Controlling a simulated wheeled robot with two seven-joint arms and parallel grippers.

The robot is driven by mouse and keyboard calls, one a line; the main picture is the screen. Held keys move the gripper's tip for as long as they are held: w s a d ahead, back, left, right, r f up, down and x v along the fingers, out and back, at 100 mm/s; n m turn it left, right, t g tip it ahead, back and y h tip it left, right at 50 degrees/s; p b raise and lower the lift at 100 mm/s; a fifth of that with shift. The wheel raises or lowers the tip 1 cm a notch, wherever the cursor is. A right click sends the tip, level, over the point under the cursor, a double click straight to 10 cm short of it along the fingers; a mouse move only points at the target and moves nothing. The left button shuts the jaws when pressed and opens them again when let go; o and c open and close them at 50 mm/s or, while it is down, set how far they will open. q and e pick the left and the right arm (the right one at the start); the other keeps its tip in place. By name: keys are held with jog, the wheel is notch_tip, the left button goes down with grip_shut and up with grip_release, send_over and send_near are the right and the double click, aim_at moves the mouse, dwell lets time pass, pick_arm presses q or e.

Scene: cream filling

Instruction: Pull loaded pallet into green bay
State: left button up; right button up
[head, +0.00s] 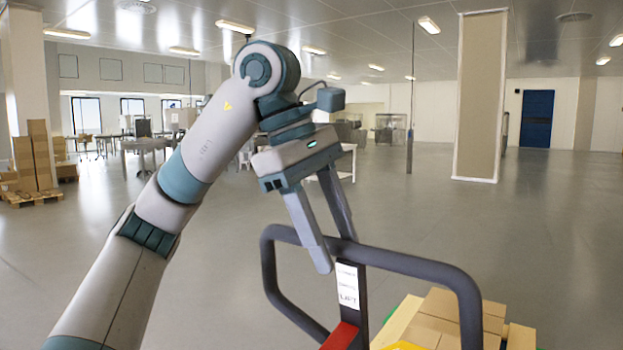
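The pallet jack's dark loop handle (425,268) stands at the lower middle, with a white label (347,287) and a red part (341,337) below it. Cardboard boxes (440,318), the load, show behind the handle at the bottom right; the pallet under them is out of view. My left gripper (336,256) points down at the upper left part of the handle. Its fingers are apart, with one finger overlapping the bar in the picture. I cannot tell whether they touch it. My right gripper is not in view. No green bay is visible.
A pallet with stacked cartons (33,165) stands at the far left. Tables (140,146) and equipment line the back. A beige pillar (480,100) stands at the right, with a blue door (536,118) beyond. The grey floor (560,230) is open at the right.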

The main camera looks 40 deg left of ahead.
pick_arm(q)
jog(key=p+v, duration=0.1)
jog(key=v, duration=0.7)
jog(key=shift+p, duration=0.4)
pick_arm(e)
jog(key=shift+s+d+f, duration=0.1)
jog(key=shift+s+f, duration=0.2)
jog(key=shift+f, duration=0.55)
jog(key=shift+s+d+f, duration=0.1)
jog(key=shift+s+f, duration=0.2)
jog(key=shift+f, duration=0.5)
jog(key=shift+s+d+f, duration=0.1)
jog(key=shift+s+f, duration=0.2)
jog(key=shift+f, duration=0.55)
pick_arm(q)
jog(key=shift+s, duration=0.15)
